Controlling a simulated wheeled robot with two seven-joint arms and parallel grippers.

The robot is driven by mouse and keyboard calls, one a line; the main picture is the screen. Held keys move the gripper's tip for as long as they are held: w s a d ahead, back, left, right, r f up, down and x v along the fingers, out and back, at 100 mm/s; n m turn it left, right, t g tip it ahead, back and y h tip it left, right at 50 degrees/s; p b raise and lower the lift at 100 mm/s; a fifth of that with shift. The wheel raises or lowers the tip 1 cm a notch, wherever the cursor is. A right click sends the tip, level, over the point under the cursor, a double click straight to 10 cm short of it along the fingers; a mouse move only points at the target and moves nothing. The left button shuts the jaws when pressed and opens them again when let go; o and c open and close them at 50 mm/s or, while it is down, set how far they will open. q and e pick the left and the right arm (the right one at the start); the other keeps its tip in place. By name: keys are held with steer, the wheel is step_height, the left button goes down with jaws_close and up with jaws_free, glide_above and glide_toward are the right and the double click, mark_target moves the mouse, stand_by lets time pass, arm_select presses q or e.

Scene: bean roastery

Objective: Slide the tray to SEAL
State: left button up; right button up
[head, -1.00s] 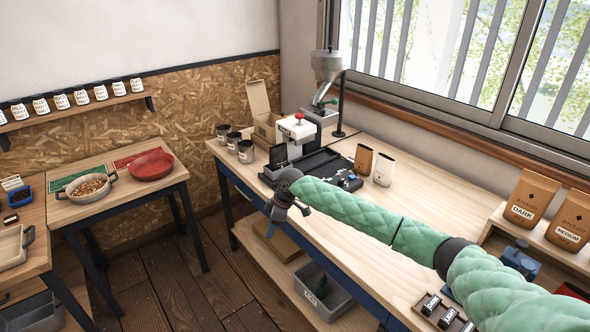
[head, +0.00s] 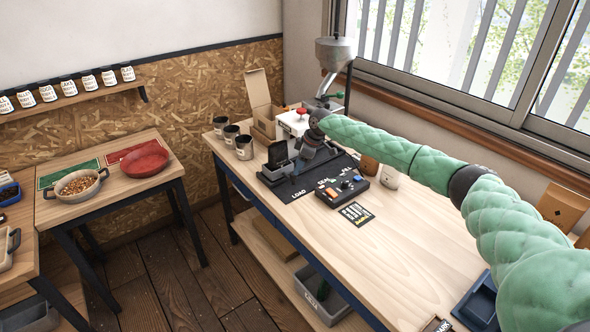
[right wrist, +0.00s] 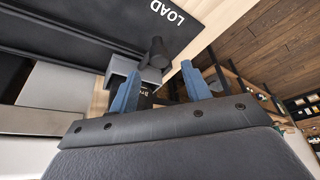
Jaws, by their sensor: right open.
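The black sealer base (head: 292,189) lies on the bench with the word LOAD on its near edge. A small grey carriage, which looks like the tray (head: 281,168), stands at its LOAD end with a dark upright piece on it. The SEAL end is partly hidden behind my arm. My left gripper is out of view.
Two pouches (head: 390,176) are partly behind my arm.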

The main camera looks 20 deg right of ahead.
steer(key=p+x, duration=0.1)
steer(key=x, duration=0.2)
steer(key=shift+w+d+f, duration=0.1)
steer(key=shift+w+f, duration=0.05)
steer(key=shift+f, duration=0.05)
steer(key=shift+a+f, duration=0.25)
steer(key=shift+f, duration=0.05)
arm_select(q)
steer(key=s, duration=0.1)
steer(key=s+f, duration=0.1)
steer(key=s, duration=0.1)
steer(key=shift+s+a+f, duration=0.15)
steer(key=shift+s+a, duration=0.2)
arm_select(e)
steer(key=shift+f, duration=0.2)
jaws_close()
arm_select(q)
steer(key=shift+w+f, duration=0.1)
arm_select(e)
steer(key=shift+d, duration=0.15)
